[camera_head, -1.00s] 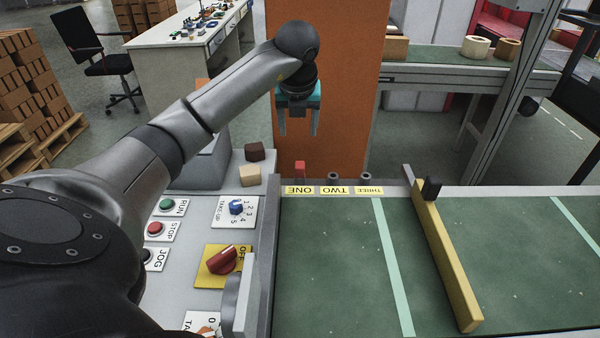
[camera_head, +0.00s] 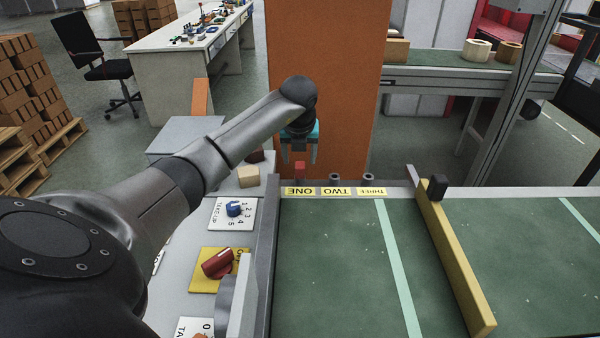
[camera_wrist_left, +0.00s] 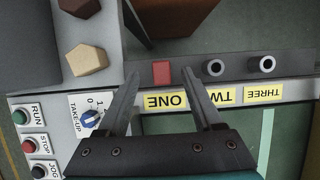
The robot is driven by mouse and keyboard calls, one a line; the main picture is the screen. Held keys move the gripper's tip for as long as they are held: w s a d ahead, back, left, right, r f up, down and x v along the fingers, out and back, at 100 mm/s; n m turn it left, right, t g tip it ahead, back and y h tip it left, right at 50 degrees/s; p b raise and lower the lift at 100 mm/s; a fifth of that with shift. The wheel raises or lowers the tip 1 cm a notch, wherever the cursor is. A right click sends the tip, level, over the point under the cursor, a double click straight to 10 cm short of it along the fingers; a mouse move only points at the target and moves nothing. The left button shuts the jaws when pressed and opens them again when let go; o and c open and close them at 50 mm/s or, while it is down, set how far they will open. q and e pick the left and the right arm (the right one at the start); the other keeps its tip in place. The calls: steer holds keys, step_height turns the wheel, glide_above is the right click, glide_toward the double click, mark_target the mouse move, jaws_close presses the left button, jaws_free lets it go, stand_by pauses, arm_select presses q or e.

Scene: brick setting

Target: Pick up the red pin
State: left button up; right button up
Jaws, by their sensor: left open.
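The red pin (camera_head: 300,168) stands at the far edge of the green conveyor, behind the label ONE (camera_head: 300,191). In the left wrist view the red pin (camera_wrist_left: 162,72) shows as a small red block just beyond and between my fingers. My left gripper (camera_head: 299,160) is open and points down over the pin; in the wrist view the gripper (camera_wrist_left: 165,85) has nothing between its fingers that I can see touching. The height gap between fingers and pin is hard to tell. My right gripper is not in view.
Two empty round sockets (camera_wrist_left: 213,68) sit beside the pin, at TWO and THREE. A tan block (camera_head: 248,176) and a dark brown block lie to the left. An orange pillar (camera_head: 325,80) stands behind. A yellow bar (camera_head: 455,260) crosses the belt.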

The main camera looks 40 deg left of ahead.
mark_target(300, 164)
arm_select(q)
steer(key=x, duration=0.3)
steer(key=shift+s+d+f+b, duration=0.1)
steer(key=shift+s+d+b, duration=0.05)
steer(key=shift+d+b, duration=0.15)
steer(key=shift+a+f, duration=0.15)
steer(key=shift+f, duration=0.2)
steer(key=shift+w+f, duration=0.15)
steer(key=shift+w, duration=0.05)
steer(key=shift+a, duration=0.1)
jaws_close()
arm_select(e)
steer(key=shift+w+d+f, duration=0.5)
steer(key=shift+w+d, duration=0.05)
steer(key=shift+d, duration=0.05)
